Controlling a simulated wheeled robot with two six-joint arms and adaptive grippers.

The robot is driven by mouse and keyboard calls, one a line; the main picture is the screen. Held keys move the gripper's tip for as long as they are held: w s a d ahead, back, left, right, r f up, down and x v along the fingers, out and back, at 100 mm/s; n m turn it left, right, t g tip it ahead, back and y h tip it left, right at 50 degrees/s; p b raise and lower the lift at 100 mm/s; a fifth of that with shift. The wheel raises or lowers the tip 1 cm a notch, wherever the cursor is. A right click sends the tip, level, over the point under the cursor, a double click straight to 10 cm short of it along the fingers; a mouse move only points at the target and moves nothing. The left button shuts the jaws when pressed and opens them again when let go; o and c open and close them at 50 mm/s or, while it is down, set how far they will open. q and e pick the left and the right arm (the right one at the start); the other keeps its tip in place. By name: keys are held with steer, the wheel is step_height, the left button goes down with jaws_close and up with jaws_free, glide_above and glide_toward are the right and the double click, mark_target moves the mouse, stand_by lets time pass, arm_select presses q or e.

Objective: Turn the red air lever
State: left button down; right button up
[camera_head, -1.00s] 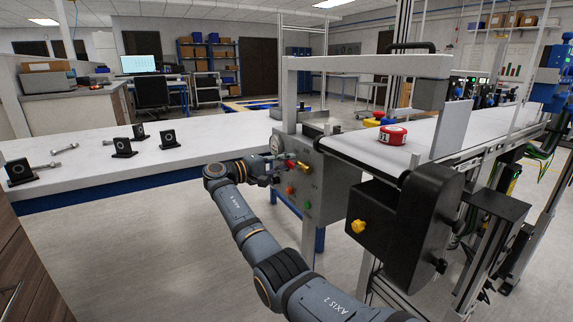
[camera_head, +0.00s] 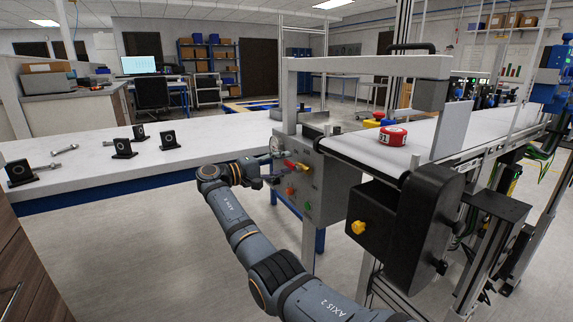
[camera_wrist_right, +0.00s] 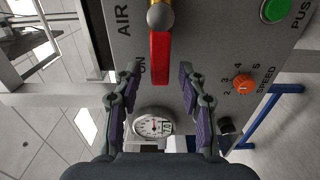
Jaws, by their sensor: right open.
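The red air lever (camera_head: 294,165) is on the grey control panel at the near end of the conveyor. In the right wrist view, the lever (camera_wrist_right: 160,57) hangs straight down the picture from a brass valve, its free end near the printed "ON". My right gripper (camera_wrist_right: 160,75) is open, one finger on each side of the lever's free end, with visible gaps to both. In the head view, my right gripper (camera_head: 268,178) is just left of the panel, its fingers small and partly unclear. My left gripper is not in view.
A pressure gauge (camera_head: 277,145) sits by the lever. A green button (camera_wrist_right: 275,10) and an orange speed knob (camera_wrist_right: 242,84) share the panel. The conveyor (camera_head: 365,150) carries a red round item (camera_head: 393,135). A white table (camera_head: 90,170) holds black blocks at left.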

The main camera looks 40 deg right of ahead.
steer(key=v, duration=1)
steer(key=shift+a, duration=0.2)
steer(key=shift+f, duration=0.1)
